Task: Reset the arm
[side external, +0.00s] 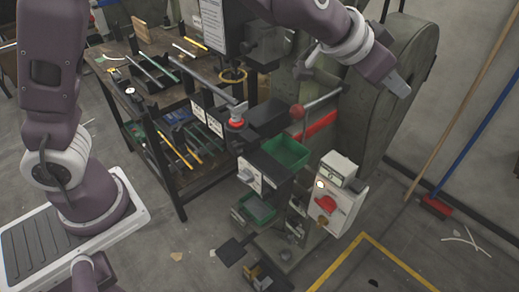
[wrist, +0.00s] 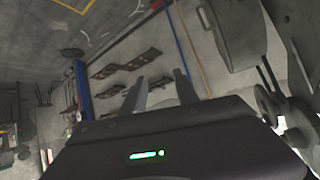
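My gripper (side external: 398,84) is at the upper right in the side view, at the end of my raised arm. It is in front of the big grey-green press (side external: 395,110) in that picture. In the wrist view my gripper (wrist: 160,76) shows two grey fingers standing apart, with nothing between them. It is open and empty. The wrist camera looks out past the fingers toward a wall and floor. The press's lever with a red ball (side external: 298,111) is below and left of my gripper in the side view.
A control box (side external: 336,195) with a red switch and green trays (side external: 285,153) are at the press front. A workbench (side external: 150,85) with tools stands left. A broom (side external: 437,205) leans at the right wall. Floor inside the yellow line (side external: 345,255) is mostly clear.

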